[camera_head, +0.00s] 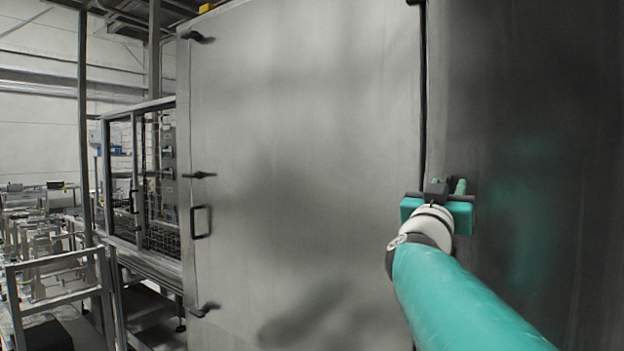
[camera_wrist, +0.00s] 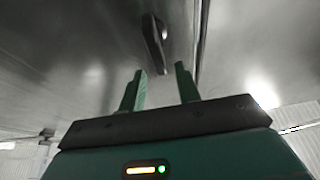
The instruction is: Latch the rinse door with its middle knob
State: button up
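A large grey steel door panel (camera_head: 300,150) fills the middle of the head view, with a dark vertical seam on its right. My gripper (camera_head: 447,190) is at mid-height beside this seam, seen from behind. In the wrist view my gripper (camera_wrist: 157,78) has its two green fingers apart with nothing between them. A dark elongated knob (camera_wrist: 154,40) stands on the steel just beyond the fingertips, left of the seam, its lower end pointing toward the gap between them. It looks apart from the fingers. In the head view my gripper largely hides this spot.
The panel's left edge carries dark fittings at the top (camera_head: 197,37), middle (camera_head: 199,175) and bottom (camera_head: 205,309), plus a pull handle (camera_head: 201,222). Another steel panel (camera_head: 540,120) lies right of the seam. A railing (camera_head: 60,265) and caged platform (camera_head: 140,180) stand at left.

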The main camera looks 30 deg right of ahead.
aim_at(450, 176)
jog(key=shift+x, duration=1.95)
grip_shut()
